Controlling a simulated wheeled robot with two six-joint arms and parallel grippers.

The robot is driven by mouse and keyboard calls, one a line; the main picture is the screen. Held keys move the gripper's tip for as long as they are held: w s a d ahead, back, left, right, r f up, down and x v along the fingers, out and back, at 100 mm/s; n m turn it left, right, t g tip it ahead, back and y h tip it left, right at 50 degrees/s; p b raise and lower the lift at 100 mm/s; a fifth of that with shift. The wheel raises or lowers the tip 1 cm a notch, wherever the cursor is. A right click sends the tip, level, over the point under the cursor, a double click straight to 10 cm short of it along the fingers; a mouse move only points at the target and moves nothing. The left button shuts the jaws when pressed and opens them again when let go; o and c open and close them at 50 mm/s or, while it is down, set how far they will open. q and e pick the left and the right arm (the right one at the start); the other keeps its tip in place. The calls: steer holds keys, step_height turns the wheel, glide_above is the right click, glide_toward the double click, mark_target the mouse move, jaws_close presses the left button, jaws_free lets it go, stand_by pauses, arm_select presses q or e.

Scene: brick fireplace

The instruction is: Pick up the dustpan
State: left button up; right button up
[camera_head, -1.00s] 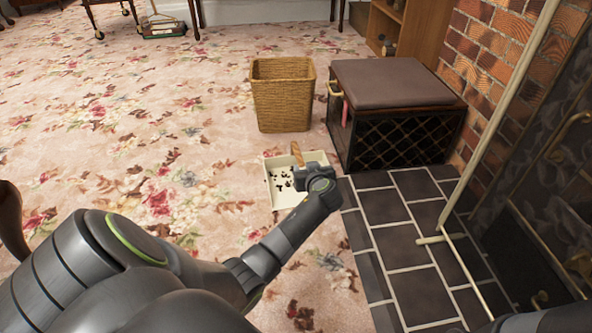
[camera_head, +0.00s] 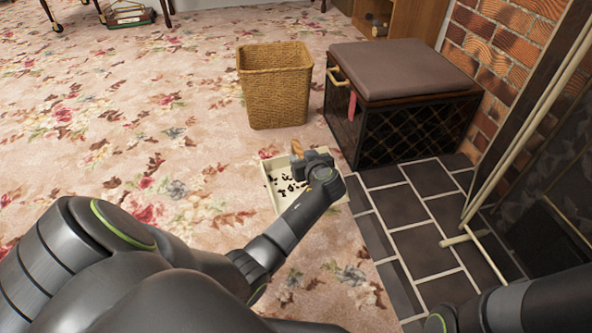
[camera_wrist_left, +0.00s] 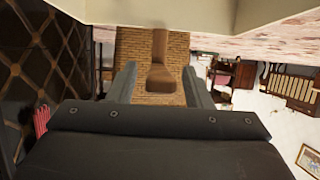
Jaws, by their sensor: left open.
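The cream dustpan (camera_head: 283,166) lies on the floral carpet beside the dark hearth tiles, with dark debris in it. Its brown wooden handle (camera_head: 297,148) points toward the wicker basket. My left gripper (camera_head: 308,160) is over the dustpan at the handle and hides part of its right side. In the left wrist view, the brown handle (camera_wrist_left: 160,77) shows between the two open fingers, with a gap on each side. The pale dustpan (camera_wrist_left: 180,12) fills part of that view's top. My right forearm enters at the bottom right of the head view; its gripper is outside the picture.
A wicker basket (camera_head: 275,90) stands behind the dustpan. A dark box with a padded lid (camera_head: 400,68) stands close on the right, at the edge of the hearth tiles (camera_head: 400,205). Long pale rods lean at the right. The carpet to the left is clear.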

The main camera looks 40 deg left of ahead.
arm_select(q)
steer(key=shift+w+a+f, duration=0.1)
steer(key=shift+w+a, duration=0.1)
steer(key=shift+a, duration=0.05)
steer(key=shift+d, duration=0.1)
steer(key=shift+c, duration=0.6)
jaws_close()
